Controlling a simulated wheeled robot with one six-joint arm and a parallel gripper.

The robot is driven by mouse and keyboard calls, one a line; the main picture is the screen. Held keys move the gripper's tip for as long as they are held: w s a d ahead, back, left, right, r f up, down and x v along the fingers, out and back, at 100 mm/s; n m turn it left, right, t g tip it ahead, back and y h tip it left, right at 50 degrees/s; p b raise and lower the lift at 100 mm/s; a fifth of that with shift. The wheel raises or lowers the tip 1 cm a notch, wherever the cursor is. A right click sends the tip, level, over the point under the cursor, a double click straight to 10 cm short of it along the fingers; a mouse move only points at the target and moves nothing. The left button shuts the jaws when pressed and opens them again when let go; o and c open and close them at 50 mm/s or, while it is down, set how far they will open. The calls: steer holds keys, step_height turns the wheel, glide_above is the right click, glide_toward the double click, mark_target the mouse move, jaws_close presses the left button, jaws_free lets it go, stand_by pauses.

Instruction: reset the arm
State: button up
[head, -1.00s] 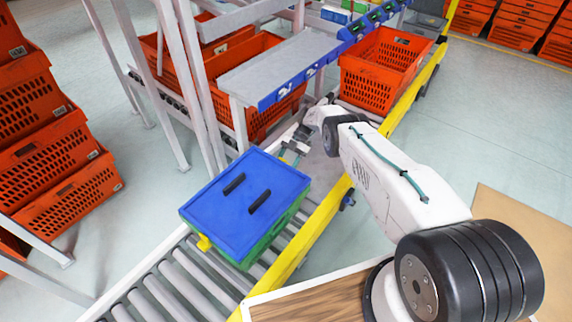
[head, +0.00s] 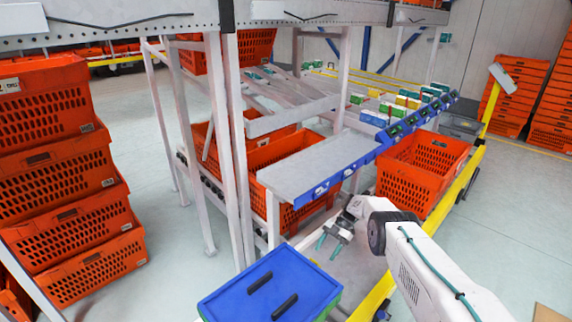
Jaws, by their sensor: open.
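My gripper (head: 334,238) is in the middle of the head view, at the end of my white arm. Its fingers are apart and nothing shows between them. It hangs over the gap between the blue-lidded box and the orange tote on the conveyor. The blue-lidded box (head: 270,287), with two black handles on its lid, is at the bottom of the view, nearer than the gripper and apart from it. Its lower part is cut off by the picture edge.
An orange tote (head: 424,172) stands on the yellow-edged conveyor beyond my gripper. A grey shelf (head: 318,168) with a blue front edge juts out close to the gripper's left. Stacked orange totes (head: 62,180) stand at the left.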

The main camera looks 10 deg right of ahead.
step_height(320, 180, down, 3)
steer(key=s+m, duration=0.3)
steer(key=m, duration=0.3)
steer(key=s+d+r+m+h, duration=0.15)
steer(key=s+r+m, duration=0.35)
steer(key=r, duration=0.8)
steer(key=s+r+m+h, duration=0.2)
steer(key=s+r+m, duration=0.25)
steer(key=r, duration=0.75)
steer(key=s+d+r+m+h, duration=0.15)
steer(key=s+r+m, duration=0.35)
steer(key=r, duration=0.8)
steer(key=s+r+m+t+h, duration=0.1)
steer(key=s+r+t, duration=0.1)
steer(key=s+r, duration=0.4)
steer(key=s+a+r+m+t+h, duration=0.1)
steer(key=s+r, duration=0.5)
steer(key=s, duration=0.9)
steer(key=s+a+r+m+t+h, duration=0.1)
steer(key=s+r+t, duration=0.3)
steer(key=s, duration=0.7)
steer(key=shift+s+r+m+t, duration=0.3)
steer(key=shift+r+m, duration=0.55)
steer(key=shift+r, duration=0.35)
